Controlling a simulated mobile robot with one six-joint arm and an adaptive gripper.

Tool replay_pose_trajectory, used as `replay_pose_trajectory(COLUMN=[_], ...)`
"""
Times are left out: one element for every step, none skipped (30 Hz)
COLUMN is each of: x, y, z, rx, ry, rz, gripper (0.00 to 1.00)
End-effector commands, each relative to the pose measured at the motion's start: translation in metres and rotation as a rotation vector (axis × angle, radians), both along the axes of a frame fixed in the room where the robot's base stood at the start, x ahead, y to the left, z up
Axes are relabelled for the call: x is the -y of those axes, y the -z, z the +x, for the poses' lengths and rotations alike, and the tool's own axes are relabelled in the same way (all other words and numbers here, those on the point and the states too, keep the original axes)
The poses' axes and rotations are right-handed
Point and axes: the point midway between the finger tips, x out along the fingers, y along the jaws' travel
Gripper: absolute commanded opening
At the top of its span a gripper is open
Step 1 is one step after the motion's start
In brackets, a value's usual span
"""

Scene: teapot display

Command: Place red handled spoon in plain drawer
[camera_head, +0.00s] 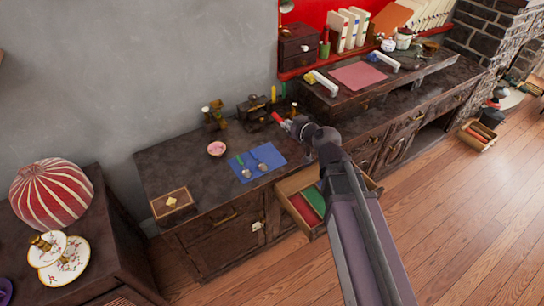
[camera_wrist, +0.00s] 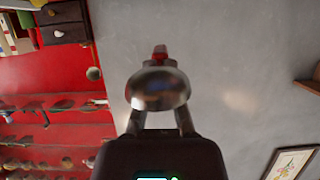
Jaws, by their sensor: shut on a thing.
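My gripper (camera_head: 289,124) is shut on the red handled spoon (camera_wrist: 158,90), above the back of the dark cabinet. In the wrist view the spoon's shiny bowl faces the camera, between my gripper's fingers (camera_wrist: 158,118), with its red handle beyond. In the head view the red handle (camera_head: 277,117) points up and left; the bowl is hard to make out. An open drawer (camera_head: 290,187) below and right has red and green areas inside. My arm covers part of it. I cannot tell whether it is the plain drawer.
A blue mat (camera_head: 270,149) holds a green handled spoon (camera_head: 242,164) and another spoon. A pink bowl (camera_head: 216,148), a wooden box (camera_head: 172,203) and dark ornaments (camera_head: 257,108) stand on the cabinet. The wall is close behind. The wooden floor (camera_head: 450,220) at right is mostly clear.

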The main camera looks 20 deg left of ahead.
Motion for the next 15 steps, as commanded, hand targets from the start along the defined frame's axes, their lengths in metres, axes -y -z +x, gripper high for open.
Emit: replay_pose_trajectory(x=[0.0006,0.0009,0.0014,0.0020,0.0026,0.0036,0.0042,0.0046,0.0051,0.0054,0.0056,0.0058,0.0059,0.0059,0.0060], y=[0.0000,-0.0001,0.0000,0.0000,-0.0001,0.0000,0.0000,0.0000,-0.0001,0.0000,-0.0001,0.0000,0.0003,0.0008,0.0018], z=[0.0003,0.0004,0.0008,0.0011,0.0013,0.0018,0.0021,0.0024,0.0027,0.0028,0.0029,0.0030,0.0030,0.0031,0.0031], rx=[0.000,0.000,0.000,0.000,0.000,0.000,0.000,0.000,0.000,0.000,0.000,0.000,0.000,0.000,0.000], ry=[0.001,0.001,0.002,0.003,0.004,0.005,0.006,0.007,0.008,0.008,0.009,0.009,0.009,0.009,0.009], rz=[0.000,0.000,0.000,0.000,0.000,0.000,0.000,0.000,0.000,0.000,0.000,0.000,0.000,0.000,0.000], gripper=[0.00,0.00,0.00,0.00,0.00,0.00,0.00,0.00,0.00,0.00,0.00,0.00,0.00,0.00,0.00])
